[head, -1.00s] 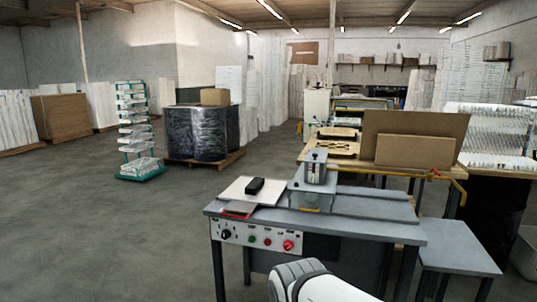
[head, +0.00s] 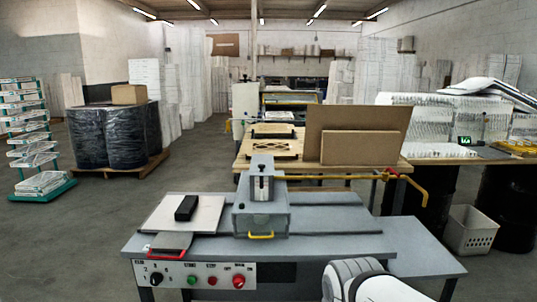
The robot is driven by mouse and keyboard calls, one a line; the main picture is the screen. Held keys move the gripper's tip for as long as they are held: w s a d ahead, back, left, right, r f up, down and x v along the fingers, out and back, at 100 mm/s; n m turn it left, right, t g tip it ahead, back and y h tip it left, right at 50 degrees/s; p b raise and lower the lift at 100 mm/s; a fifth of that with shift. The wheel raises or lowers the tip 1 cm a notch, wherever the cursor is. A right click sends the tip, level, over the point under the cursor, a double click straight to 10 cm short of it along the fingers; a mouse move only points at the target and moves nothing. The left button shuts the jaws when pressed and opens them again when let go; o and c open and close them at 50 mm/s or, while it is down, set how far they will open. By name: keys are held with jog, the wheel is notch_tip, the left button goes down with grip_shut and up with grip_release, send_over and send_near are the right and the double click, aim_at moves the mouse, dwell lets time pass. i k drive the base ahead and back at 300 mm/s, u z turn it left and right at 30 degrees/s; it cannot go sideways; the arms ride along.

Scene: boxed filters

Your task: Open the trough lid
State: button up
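A grey bench machine (head: 210,253) stands in front of me in the head view. On it is a grey box-shaped trough unit (head: 260,212) with a raised block (head: 262,178) on top and a yellow handle (head: 261,236) low on its front. Its lid looks closed, but I cannot clearly tell the lid from the body. A white plate (head: 185,214) with a black block (head: 186,207) lies left of the unit. A white, rounded link of my arm shows at the bottom right, in front of the bench. My gripper is out of view.
The machine's front panel (head: 210,275) has a knob and coloured buttons. Behind stands a wooden table (head: 290,165) with brown boards (head: 357,130) and a yellow bent bar (head: 410,183). A white basket (head: 468,232) stands right. Open floor lies left.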

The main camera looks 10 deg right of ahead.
aim_at(261, 166)
jog(key=z, duration=0.3)
jog(key=i, duration=1.45)
jog(key=u, duration=0.5)
jog(key=k, duration=0.75)
jog(key=u, duration=0.25)
jog(key=i, duration=0.75)
jog(key=z, duration=0.05)
